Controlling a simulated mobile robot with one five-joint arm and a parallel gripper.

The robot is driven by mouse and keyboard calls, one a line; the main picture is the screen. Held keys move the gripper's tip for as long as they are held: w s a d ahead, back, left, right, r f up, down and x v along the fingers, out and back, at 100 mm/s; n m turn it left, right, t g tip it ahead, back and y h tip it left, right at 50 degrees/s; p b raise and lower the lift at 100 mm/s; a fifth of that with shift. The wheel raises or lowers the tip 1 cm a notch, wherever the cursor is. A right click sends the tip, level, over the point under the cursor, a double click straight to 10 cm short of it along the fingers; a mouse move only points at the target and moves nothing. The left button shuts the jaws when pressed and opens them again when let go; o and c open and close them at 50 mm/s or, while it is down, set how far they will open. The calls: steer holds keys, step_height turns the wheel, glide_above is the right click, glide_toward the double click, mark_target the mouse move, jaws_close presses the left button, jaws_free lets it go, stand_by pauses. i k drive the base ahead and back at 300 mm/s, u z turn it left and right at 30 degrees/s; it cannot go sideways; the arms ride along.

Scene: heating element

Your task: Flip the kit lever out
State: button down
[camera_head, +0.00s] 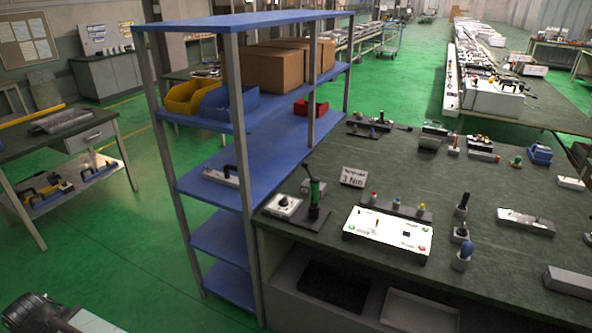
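My gripper cannot be made out in this view.
A blue shelf rack (215,190) stands left of the bench, holding cardboard boxes (272,67) and yellow (184,97) and blue bins.

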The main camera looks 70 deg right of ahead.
mark_target(305, 164)
steer(key=z, duration=0.5)
steer(key=i, duration=0.95)
